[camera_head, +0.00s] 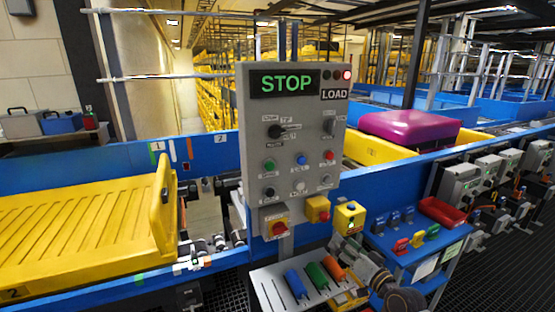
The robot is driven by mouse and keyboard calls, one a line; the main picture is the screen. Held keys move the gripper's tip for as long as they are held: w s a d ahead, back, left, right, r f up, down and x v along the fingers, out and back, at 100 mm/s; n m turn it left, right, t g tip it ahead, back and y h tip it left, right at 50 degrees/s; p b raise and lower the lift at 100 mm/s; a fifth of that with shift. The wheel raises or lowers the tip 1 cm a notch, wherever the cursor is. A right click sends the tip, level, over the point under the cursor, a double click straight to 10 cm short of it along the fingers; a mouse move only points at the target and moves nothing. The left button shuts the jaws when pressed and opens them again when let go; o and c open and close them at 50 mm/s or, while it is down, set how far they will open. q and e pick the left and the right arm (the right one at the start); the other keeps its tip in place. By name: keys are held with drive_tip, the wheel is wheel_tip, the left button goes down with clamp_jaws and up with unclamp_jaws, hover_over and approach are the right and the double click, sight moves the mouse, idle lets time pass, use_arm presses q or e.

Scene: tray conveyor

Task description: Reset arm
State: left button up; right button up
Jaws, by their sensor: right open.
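My right gripper (352,258) shows at the lower middle, its arm coming in from the bottom right. It is open, in front of the lower right of the grey control panel (250,160) and above the right end of a light tray of handles. I cannot make out anything between its fingers. My left gripper is not in view.
The panel reads STOP in green, with a red lamp lit. A light tray (262,285) holds blue, green and orange handles. A yellow tray (80,235) lies on the left conveyor; a purple case (410,132) lies on the right. A blue cart (415,245) stands at right.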

drive_tip(key=s+a+f+n+g+h, duration=0.1)
drive_tip(key=s+a+f+n+g, duration=0.4)
drive_tip(key=s+f, duration=0.65)
drive_tip(key=s+d+f+g+h, duration=0.2)
drive_tip(key=s+g+h, duration=0.15)
drive_tip(key=s, duration=0.55)
drive_tip(key=s+d+f+g+h, duration=0.15)
drive_tip(key=s+g, duration=0.25)
drive_tip(key=s, duration=0.5)
wheel_tip(320, 180, down, 34)
drive_tip(key=s+g, duration=0.1)
drive_tip(key=s, duration=0.2)
drive_tip(key=s+d+f, duration=0.3)
drive_tip(key=s+f, duration=0.6)
drive_tip(key=s, duration=0.1)
drive_tip(key=s+d+f+g, duration=0.1)
drive_tip(key=s+d+f, duration=0.2)
drive_tip(key=s+f, duration=0.7)
drive_tip(key=shift+s+d+f, duration=0.15)
drive_tip(key=shift+s+d, duration=0.1)
drive_tip(key=shift+s, duration=0.2)
